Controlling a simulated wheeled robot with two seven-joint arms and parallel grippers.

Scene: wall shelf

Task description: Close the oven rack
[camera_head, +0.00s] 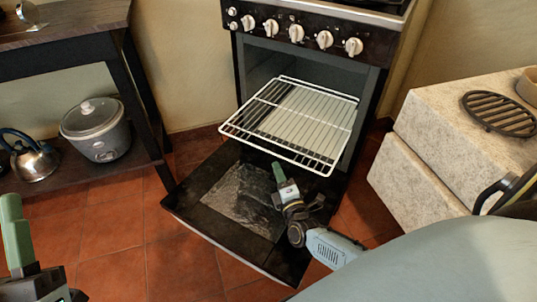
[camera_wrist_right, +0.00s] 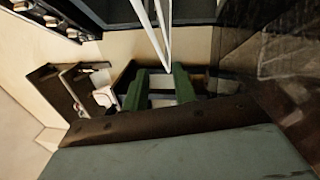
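The white wire oven rack (camera_head: 300,122) is pulled out of the oven (camera_head: 262,66) and sticks forward over the lowered oven door (camera_head: 196,182). My right gripper (camera_head: 279,172) is below the rack's front edge and above the open door in the head view. In the right wrist view its green fingers (camera_wrist_right: 160,84) stand apart, with no object clearly held. White rack bars (camera_wrist_right: 150,28) run down towards the fingers there; I cannot tell whether they touch. My left gripper (camera_head: 12,230) is at the lower left, partly out of frame, away from the oven.
A dark shelf unit (camera_head: 70,50) at the left holds a grey cooker (camera_head: 97,130) and a kettle (camera_head: 33,158). A stone-faced cabinet (camera_head: 425,130) with a black trivet (camera_head: 499,113) stands at the right. The tiled floor left of the door is clear.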

